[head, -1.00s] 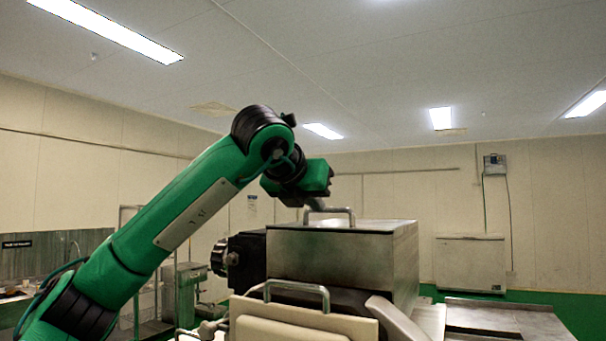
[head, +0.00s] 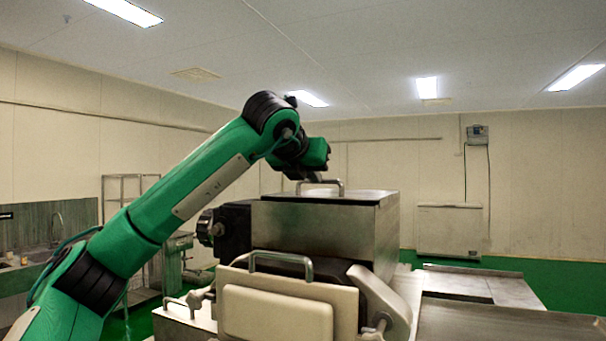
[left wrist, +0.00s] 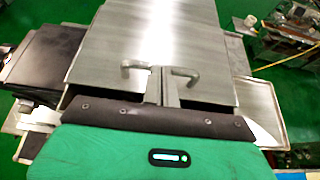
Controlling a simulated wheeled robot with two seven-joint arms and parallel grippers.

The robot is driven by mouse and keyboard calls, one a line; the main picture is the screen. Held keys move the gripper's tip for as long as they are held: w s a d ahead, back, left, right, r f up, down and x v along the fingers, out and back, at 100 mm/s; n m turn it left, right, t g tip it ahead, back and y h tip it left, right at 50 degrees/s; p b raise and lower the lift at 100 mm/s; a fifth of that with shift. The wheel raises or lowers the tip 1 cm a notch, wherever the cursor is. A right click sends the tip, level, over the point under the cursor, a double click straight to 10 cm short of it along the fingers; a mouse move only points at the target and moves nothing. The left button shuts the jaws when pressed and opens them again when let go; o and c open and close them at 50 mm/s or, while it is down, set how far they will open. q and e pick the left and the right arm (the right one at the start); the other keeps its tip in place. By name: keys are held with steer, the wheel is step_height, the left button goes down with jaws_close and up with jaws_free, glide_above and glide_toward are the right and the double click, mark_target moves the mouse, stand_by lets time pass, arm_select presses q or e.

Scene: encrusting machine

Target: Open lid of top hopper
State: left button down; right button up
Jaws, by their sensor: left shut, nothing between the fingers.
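The top hopper (head: 310,230) is a metal box on the machine, and its flat metal lid (head: 362,197) lies level on it. A bent-bar handle (head: 343,186) stands on the lid. My left gripper (head: 314,179) is at the handle, coming from above and the left. In the left wrist view, my shut, empty fingers (left wrist: 161,86) cross the middle of the handle (left wrist: 184,74), hiding that part. The lid (left wrist: 110,35) fills the upper middle there. I cannot tell whether the fingers touch the bar. My right gripper is not in view.
A cream front panel (head: 278,312) with its own bar handle (head: 281,257) is below the hopper. A black knob (head: 205,228) sticks out at the left. Metal trays (head: 472,283) lie to the right.

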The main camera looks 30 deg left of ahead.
arm_select(q)
steer(key=w+p, duration=0.1)
steer(key=w, duration=0.3)
steer(key=w+p, duration=0.1)
steer(key=w, duration=0.4)
steer(key=shift+a+f, duration=0.1)
steer(key=shift+a, duration=0.1)
steer(key=shift+w+f, duration=0.1)
steer(key=shift+w, duration=0.15)
